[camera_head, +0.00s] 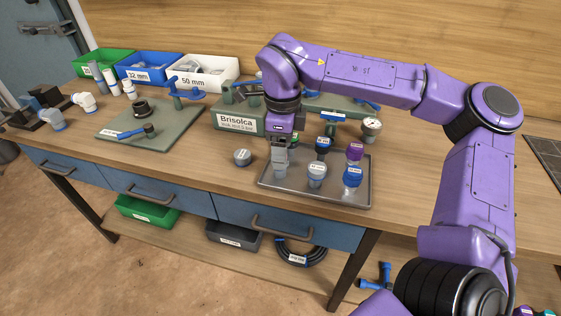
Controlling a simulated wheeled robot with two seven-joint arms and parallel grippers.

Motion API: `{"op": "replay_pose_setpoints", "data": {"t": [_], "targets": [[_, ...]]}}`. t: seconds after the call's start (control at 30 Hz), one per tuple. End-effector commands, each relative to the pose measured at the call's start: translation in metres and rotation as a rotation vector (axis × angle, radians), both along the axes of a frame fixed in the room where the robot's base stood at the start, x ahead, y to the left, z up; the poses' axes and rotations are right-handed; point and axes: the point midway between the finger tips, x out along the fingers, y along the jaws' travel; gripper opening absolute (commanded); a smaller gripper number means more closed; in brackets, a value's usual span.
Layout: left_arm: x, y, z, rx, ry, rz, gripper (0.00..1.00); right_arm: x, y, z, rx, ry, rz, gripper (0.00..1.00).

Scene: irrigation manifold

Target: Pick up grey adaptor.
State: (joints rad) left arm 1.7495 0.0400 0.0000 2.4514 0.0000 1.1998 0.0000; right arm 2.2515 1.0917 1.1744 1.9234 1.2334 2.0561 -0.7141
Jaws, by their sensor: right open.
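My right gripper (281,150) is open and points down over the left back part of a grey metal tray (340,197). A grey adaptor (280,170) stands on the tray directly under the fingers, its upper part partly hidden by them. I cannot tell whether the fingers touch it. A second, light grey fitting (316,171) stands just right of it on the tray. A grey fitting with a round top (242,157) stands on the table left of the tray. My left gripper is not in view.
The tray also holds a dark blue-topped fitting (322,146), a purple-topped one (354,152) and a blue one (352,176). A green manifold block (236,120) and a gauge (371,128) are behind. A green board (150,133) lies left. Bare wood lies in front left.

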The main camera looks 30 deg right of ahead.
Motion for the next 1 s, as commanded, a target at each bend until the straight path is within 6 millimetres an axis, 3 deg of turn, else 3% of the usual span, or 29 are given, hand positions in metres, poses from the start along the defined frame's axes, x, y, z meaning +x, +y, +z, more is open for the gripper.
{"op": "replay_pose_setpoints", "data": {"t": [0.27,0.53,0.7,1.0], "targets": [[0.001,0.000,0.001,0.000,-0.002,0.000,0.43,0.000,0.000,-0.048,0.000,0.006,-0.002,0.70],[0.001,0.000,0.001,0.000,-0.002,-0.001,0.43,0.000,-0.001,-0.053,0.001,0.002,-0.004,0.70],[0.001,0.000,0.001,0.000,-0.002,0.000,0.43,0.000,-0.001,-0.053,0.001,0.002,-0.004,0.14],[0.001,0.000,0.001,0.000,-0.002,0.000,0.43,0.000,-0.001,-0.051,0.000,0.001,-0.004,0.13]]}}
